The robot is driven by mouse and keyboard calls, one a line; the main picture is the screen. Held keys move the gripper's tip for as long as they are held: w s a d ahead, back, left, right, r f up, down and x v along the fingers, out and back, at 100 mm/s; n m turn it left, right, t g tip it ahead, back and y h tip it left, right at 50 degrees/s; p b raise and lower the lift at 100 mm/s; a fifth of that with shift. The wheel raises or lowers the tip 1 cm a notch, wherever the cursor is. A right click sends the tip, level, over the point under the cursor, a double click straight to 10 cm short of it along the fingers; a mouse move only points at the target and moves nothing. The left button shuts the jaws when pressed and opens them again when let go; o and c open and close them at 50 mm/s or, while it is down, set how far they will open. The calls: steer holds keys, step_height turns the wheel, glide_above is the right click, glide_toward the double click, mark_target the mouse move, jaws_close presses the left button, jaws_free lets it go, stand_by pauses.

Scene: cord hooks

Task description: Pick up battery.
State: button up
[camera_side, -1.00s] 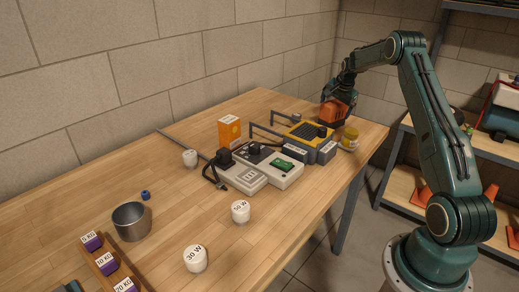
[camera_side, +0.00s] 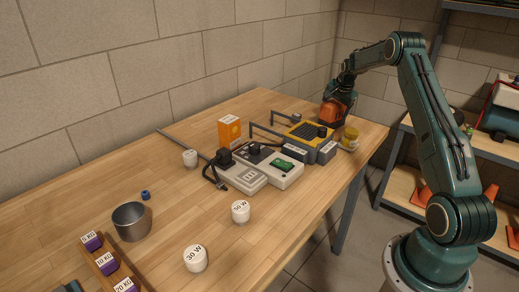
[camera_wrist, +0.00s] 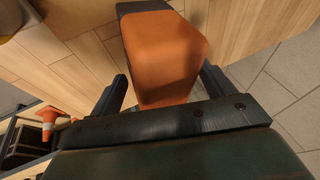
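An orange block with a dark part at its far end, which may be the battery, fills the middle of the wrist view (camera_wrist: 165,60). In the side view the orange block (camera_side: 335,110) is at my gripper, over the far right end of the table. My gripper (camera_wrist: 165,82) has one dark finger on each side of the block. The fingertips are close to its sides; I cannot tell whether they press on it. Whether the block rests on the table is hidden.
White weights and a metal cup (camera_side: 131,221) stand nearer. The table's right edge is close to my gripper.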

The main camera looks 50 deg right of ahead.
steer(key=shift+f, duration=0.1)
steer(key=c, duration=1.6)
steer(key=shift+r, duration=0.2)
steer(key=shift+r, duration=0.85)
step_height(320, 180, up, 19)
